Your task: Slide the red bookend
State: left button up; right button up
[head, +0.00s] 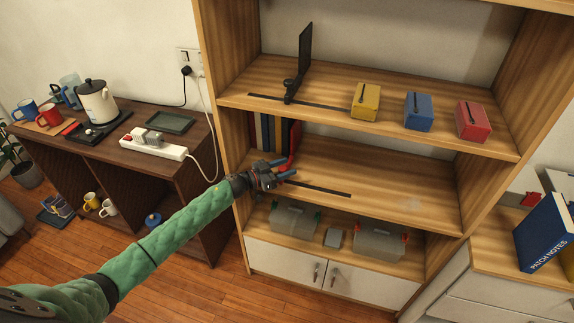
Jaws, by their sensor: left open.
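The red bookend (295,139) stands upright on the middle shelf (400,190), at the right end of a row of books (267,132). Its lower part is partly hidden by my left gripper. A dark straight track (325,189) runs along this shelf to the right of the gripper. My left gripper (287,168) is open, in front of the bookend's lower part. I cannot tell whether it touches the bookend. My right gripper is not in view.
The upper shelf holds a black bookend (304,55) and yellow (366,101), blue (418,111) and red (472,122) boxes. Clear bins (379,243) stand on the shelf below. The middle shelf is bare to the right. A dark side table (188,122) stands left.

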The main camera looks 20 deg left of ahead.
pick_arm(q)
jog(key=shift+w+d, duration=0.35)
jog(key=shift+d, duration=0.05)
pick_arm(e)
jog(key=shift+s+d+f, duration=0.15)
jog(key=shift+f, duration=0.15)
